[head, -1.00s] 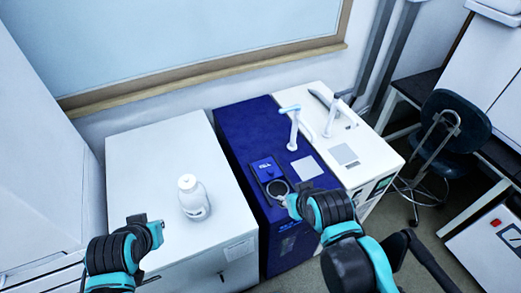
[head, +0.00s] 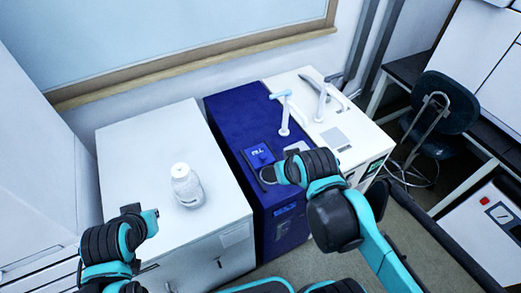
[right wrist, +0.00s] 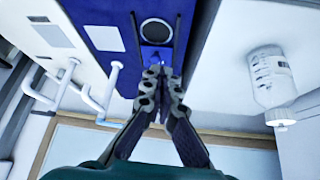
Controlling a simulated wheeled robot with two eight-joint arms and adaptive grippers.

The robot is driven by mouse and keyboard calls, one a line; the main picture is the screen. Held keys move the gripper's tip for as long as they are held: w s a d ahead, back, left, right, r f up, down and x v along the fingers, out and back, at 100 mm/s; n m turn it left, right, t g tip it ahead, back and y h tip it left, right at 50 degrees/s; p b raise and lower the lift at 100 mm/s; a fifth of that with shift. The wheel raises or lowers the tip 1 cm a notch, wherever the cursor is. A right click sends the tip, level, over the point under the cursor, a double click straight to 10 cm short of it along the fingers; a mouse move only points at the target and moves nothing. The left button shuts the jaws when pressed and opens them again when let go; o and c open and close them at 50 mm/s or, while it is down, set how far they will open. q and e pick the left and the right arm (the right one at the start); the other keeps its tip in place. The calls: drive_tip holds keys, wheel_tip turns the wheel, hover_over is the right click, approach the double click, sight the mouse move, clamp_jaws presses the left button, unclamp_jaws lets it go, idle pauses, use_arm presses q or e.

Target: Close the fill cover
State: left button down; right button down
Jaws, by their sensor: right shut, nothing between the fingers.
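The fill cover (head: 259,154) is a small blue panel with a white marking on top of the dark blue machine (head: 235,115). It stands just behind a round dark fill opening (head: 267,175), which is partly hidden by my right gripper (head: 281,171). In the right wrist view the opening (right wrist: 157,31) is uncovered, and a blue part of the cover (right wrist: 156,54) shows just ahead of the fingertips. My right gripper (right wrist: 161,72) is shut and empty; I cannot tell whether it touches the cover. My left gripper (head: 150,217) is over the front-left area, its opening unclear.
A white bottle (head: 187,186) stands on the white cabinet (head: 135,150) to the left. White tap-like arms (head: 284,112) rise from the blue machine and the white machine (head: 345,130) on the right. A chair (head: 443,105) stands farther right.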

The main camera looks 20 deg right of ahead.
drive_tip(key=w+r+g, duration=0.1)
drive_tip(key=w, duration=0.9)
drive_tip(key=g+p, duration=0.1)
drive_tip(key=g, duration=0.1)
hover_over(260, 153)
drive_tip(key=s, duration=0.1)
wheel_tip(260, 153, down, 6)
drive_tip(key=shift+n, duration=0.3)
drive_tip(key=b+x, duration=0.3)
drive_tip(key=x, duration=0.6)
drive_tip(key=shift+w+a, duration=0.1)
drive_tip(key=shift+w, duration=0.1)
drive_tip(key=s, duration=0.1)
drive_tip(key=s+b, duration=0.1)
drive_tip(key=s, duration=0.1)
drive_tip(key=shift+f, duration=0.3)
drive_tip(key=shift+s, duration=0.4)
drive_tip(key=shift+s, duration=0.1)
